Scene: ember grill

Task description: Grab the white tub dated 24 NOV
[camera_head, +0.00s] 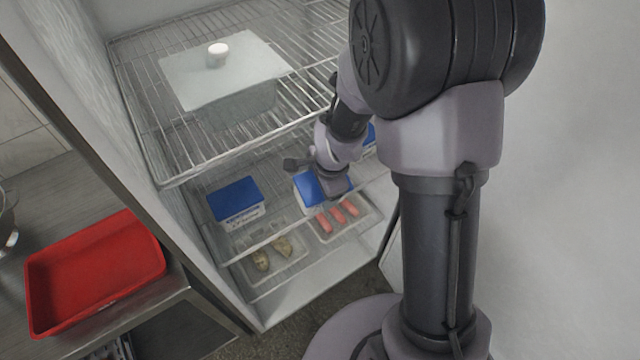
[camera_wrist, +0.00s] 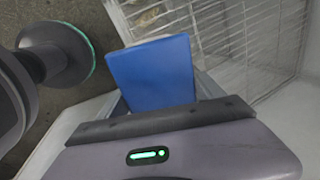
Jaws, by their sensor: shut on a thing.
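My gripper (camera_head: 332,188) is inside the fridge, shut on a white tub with a blue lid (camera_head: 308,192) on the middle shelf. In the wrist view, the blue lid (camera_wrist: 152,75) of the held tub fills the space just beyond the gripper body (camera_wrist: 165,125). The fingertips are hidden. A second white tub with a blue lid (camera_head: 236,200) stands to the left, its printed label facing front. A third blue lid (camera_head: 371,136) shows partly behind my arm. I cannot read a date on any tub.
A lidded pan (camera_head: 225,75) sits on the wire shelf (camera_head: 160,165) above. Trays with pink sausages (camera_head: 337,215) and pale brown pieces (camera_head: 271,254) lie lower, in front. A red tray (camera_head: 95,270) rests on the counter (camera_head: 40,205) left of the fridge wall.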

